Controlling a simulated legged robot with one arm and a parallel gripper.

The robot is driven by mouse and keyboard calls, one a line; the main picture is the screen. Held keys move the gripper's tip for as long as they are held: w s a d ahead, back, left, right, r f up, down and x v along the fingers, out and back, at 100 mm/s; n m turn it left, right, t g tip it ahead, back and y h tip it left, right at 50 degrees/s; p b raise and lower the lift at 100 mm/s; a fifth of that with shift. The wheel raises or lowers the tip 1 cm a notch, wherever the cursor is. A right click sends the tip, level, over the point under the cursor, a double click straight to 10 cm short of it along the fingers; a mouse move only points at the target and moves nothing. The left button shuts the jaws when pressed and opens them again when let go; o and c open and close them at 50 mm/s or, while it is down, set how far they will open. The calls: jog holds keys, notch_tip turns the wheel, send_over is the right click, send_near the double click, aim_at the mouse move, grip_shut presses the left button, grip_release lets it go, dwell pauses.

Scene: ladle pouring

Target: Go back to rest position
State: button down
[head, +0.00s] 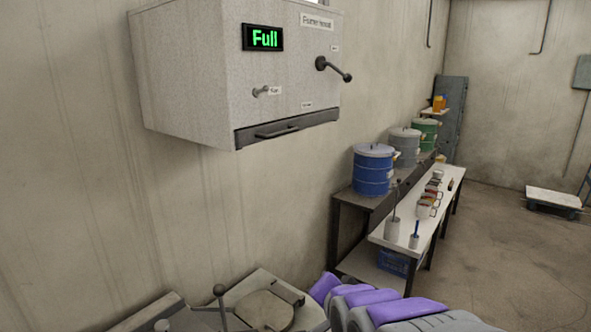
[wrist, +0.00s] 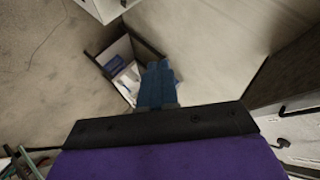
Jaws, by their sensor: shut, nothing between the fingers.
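My gripper (wrist: 158,68) shows in the wrist view as two blue fingers lying together, shut with nothing between them. It is in free space, apart from any surface. The fingers are not clearly visible in the head view, where purple and grey parts of my own arm fill the bottom middle and right.
A dark bench with a blue drum (head: 373,172), a grey drum (head: 405,148) and a green drum (head: 427,131) runs along the wall. A lower white table (head: 424,226) before it holds containers and ladles. A flat trolley (head: 553,200) stands far right. The floor (head: 510,265) between is clear.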

jog(key=s+d+f+n+g+h, duration=0.1)
jog(key=s+d+f+n+g, duration=0.1)
jog(key=s, duration=0.8)
jog(key=s+d+f+n+g, duration=0.3)
jog(key=s+f+g, duration=0.2)
jog(key=s, duration=0.5)
jog(key=s+d+f+n+g+h, duration=0.1)
jog(key=s+d+f+n+g, duration=0.2)
jog(key=s, duration=0.8)
jog(key=shift+d+f+g+h, duration=0.25)
jog(key=shift+f+g, duration=0.35)
jog(key=shift+g, duration=0.8)
jog(key=shift+a, duration=0.25)
